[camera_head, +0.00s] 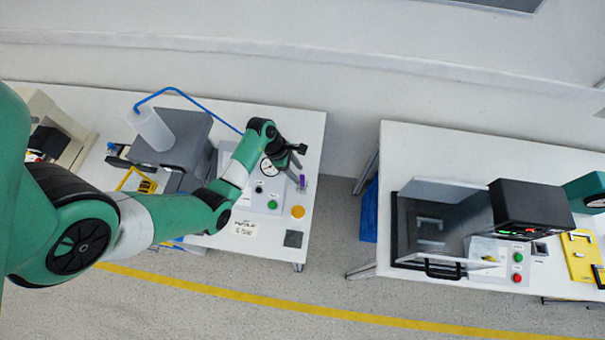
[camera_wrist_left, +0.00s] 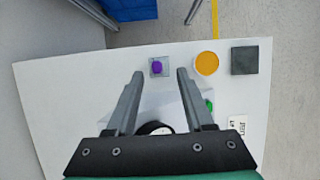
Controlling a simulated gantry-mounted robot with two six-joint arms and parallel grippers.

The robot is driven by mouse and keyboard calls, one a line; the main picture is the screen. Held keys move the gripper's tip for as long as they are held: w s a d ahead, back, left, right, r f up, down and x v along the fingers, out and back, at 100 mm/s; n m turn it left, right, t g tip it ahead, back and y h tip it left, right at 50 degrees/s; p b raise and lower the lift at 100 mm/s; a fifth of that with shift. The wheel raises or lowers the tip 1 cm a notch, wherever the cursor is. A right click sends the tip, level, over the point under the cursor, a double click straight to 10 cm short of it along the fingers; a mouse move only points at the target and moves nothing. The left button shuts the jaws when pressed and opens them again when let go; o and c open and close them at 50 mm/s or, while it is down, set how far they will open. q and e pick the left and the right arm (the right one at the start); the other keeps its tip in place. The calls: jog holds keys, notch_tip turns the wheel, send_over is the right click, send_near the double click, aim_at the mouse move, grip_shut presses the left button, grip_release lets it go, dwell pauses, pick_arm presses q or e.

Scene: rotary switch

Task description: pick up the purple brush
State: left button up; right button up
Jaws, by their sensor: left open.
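The purple brush (camera_head: 302,183) stands near the right edge of the left white table. In the left wrist view the purple brush (camera_wrist_left: 157,67) shows from above as a small purple shape on a small grey square base. My left gripper (camera_head: 298,164) is over the table, close to the brush. In the left wrist view my left gripper (camera_wrist_left: 158,75) is open, with the brush showing between its fingertips and nothing held. I cannot tell the exact height of the fingers above the brush. My right gripper is not in view.
Beside the brush are an orange disc (camera_head: 298,212) and a dark grey square (camera_head: 293,239). A panel with a round gauge (camera_head: 268,167) and green button (camera_head: 272,205) is left of the brush. A second white table (camera_head: 405,150) stands right, across a gap.

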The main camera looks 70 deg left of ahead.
aim_at(302, 178)
pick_arm(q)
jog(key=b+x, duration=0.2)
jog(key=x, duration=0.3)
jog(key=shift+w+a+f, duration=0.1)
jog(key=shift+f, duration=0.1)
grip_shut()
